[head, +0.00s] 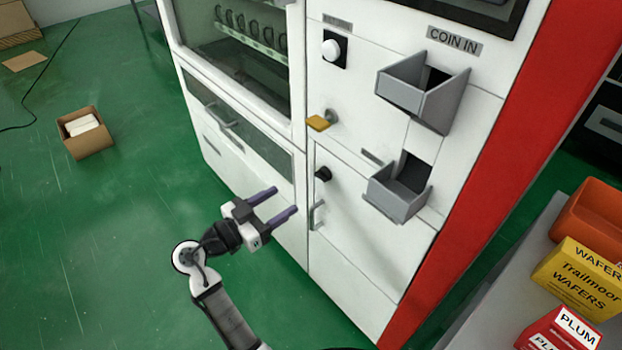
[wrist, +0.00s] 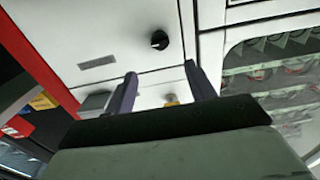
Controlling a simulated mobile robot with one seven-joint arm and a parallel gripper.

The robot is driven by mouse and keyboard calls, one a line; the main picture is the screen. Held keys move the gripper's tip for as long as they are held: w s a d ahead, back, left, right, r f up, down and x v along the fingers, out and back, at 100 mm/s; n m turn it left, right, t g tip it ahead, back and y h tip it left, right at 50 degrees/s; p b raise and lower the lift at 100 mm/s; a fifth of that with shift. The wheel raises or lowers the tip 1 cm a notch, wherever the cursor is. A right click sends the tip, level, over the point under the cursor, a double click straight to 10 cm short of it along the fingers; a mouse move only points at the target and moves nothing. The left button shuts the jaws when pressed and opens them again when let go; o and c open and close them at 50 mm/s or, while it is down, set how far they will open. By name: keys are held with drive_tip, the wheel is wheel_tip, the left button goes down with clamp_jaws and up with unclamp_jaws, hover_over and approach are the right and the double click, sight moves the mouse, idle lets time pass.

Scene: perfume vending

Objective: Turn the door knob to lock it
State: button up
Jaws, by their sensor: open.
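The black door knob (head: 322,173) is on the white lower door (head: 355,240) of the vending machine, near the door's left edge. In the wrist view the knob (wrist: 159,40) shows a pale mark on its face, just beyond the fingertips and roughly between them sideways. My gripper (head: 286,199) is open and empty, in front of the machine, to the left of the knob and a little lower in the head view. Its two purple-grey fingers (wrist: 160,70) point toward the machine and appear apart from the knob.
A vertical handle (head: 317,214) sits below the knob. A gold-coloured piece (head: 318,123) juts out above it, and a grey tray (head: 400,187) juts out to the right. A counter with boxes (head: 577,278) stands at the right. The green floor at left is mostly clear, with an open carton (head: 85,145).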

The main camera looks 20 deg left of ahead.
sight(318, 177)
drive_tip(key=p+x, duration=0.1)
drive_tip(key=x, duration=0.9)
drive_tip(key=shift+w+d+p, duration=0.2)
drive_tip(key=shift+w+p, duration=0.1)
drive_tip(key=shift+p, duration=0.1)
drive_tip(key=c, duration=1)
